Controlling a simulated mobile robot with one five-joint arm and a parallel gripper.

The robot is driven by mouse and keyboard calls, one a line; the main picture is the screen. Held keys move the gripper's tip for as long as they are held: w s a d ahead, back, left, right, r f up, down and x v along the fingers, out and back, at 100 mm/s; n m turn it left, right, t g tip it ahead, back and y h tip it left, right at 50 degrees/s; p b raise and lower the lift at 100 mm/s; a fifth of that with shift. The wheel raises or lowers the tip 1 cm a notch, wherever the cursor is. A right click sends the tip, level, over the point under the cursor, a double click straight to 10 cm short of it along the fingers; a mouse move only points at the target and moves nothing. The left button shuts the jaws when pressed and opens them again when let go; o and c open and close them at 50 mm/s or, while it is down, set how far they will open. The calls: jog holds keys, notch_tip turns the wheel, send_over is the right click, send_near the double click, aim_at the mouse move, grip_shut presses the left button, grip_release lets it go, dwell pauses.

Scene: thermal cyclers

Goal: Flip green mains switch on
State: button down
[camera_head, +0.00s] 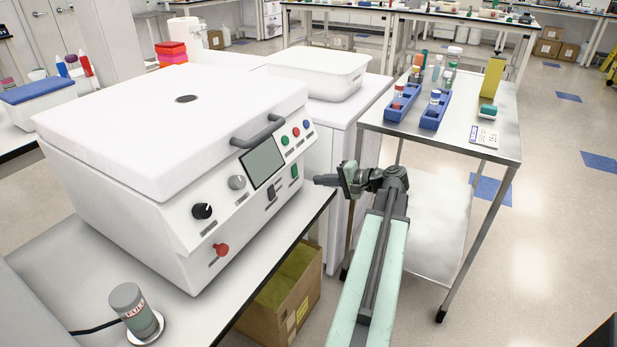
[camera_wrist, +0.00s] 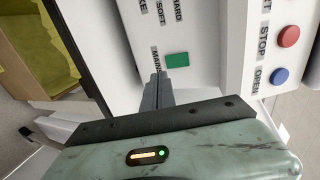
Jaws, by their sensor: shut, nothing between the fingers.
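The green mains switch (camera_head: 294,171) is a small rectangle low on the right of the white machine's (camera_head: 190,240) front panel. It also shows in the wrist view as a plain green rectangle (camera_wrist: 177,60) beside a label that reads MAINS. My gripper (camera_head: 317,180) is shut and empty, with its tip just right of the switch in the head view. In the wrist view my fingers (camera_wrist: 158,80) point toward the panel, with their tips over the end of the label, close to the switch's edge. I cannot tell whether they touch the panel.
Green, red (camera_head: 295,131) and blue buttons sit above the switch. A black rocker switch (camera_head: 271,192) and a dark screen (camera_head: 262,162) lie to its left. A red knob (camera_head: 221,249) is lower left. A metal cart (camera_head: 450,136) with blue racks stands to the right.

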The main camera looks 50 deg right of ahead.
jog(key=f+v, duration=0.1)
jog(key=v, duration=0.6)
jog(key=shift+s+p, duration=0.35)
jog(key=shift+p, duration=0.1)
jog(key=shift+f, duration=0.1)
notch_tip(320, 180, up, 4)
jog(key=p, duration=0.5)
jog(key=b, duration=0.5)
send_near(295, 171)
jog(key=w+f, duration=0.4)
jog(key=w, duration=0.1)
jog(key=shift+w+a+g, duration=0.4)
jog(key=shift+a, duration=0.05)
jog(key=shift+f, duration=0.15)
jog(key=shift+a, duration=0.1)
